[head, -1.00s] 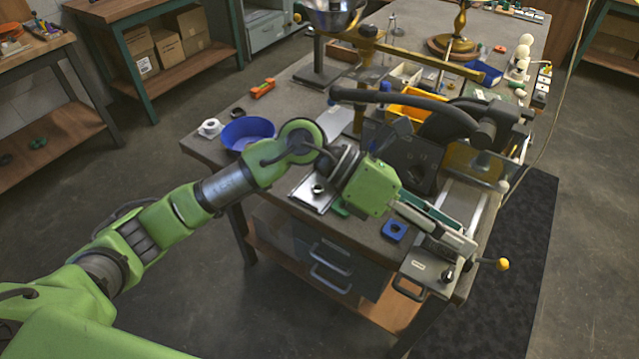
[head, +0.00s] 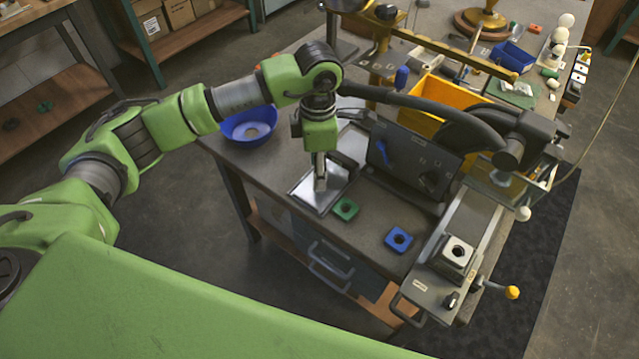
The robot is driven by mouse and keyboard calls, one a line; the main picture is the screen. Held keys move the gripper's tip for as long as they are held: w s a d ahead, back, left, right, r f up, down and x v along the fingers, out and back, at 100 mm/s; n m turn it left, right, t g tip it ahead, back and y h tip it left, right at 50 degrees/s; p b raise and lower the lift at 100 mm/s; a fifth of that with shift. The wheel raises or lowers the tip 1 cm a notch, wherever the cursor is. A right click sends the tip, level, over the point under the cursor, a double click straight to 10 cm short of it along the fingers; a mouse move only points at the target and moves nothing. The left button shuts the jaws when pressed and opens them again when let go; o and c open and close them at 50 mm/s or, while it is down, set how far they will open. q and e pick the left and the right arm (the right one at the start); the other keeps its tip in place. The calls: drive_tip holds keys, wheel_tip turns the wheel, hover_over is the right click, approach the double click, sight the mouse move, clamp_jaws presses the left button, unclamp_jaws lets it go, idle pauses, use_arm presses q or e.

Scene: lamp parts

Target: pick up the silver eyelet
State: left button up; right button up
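My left gripper (head: 320,184) points straight down over a shallow silver tray (head: 310,200) near the table's front left edge. The fingers look narrow and reach close to the tray. Their gap faces away from view, so I cannot tell whether they are open or shut. No silver eyelet can be made out clearly; the fingers cover the middle of the tray. My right gripper is not in view.
A green square holed piece (head: 345,209) and a blue one (head: 399,238) lie right of the tray. A blue bowl (head: 248,126) stands left. A black machine (head: 415,165) with a thick curved arm stands behind. A pale holed block (head: 457,252) sits at right.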

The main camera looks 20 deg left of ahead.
use_arm(q)
wheel_tip(320, 180, down, 3)
drive_tip(key=shift+w+f+p, duration=0.1)
drive_tip(key=shift+w+p, duration=0.05)
drive_tip(key=shift+p, duration=0.65)
wheel_tip(320, 180, down, 2)
drive_tip(key=shift+w+f+p, duration=0.1)
drive_tip(key=shift+f+p, duration=0.15)
drive_tip(key=shift+p, duration=0.15)
drive_tip(key=shift+w+f, duration=0.1)
drive_tip(key=shift+f, duration=0.4)
drive_tip(key=c, duration=0.9)
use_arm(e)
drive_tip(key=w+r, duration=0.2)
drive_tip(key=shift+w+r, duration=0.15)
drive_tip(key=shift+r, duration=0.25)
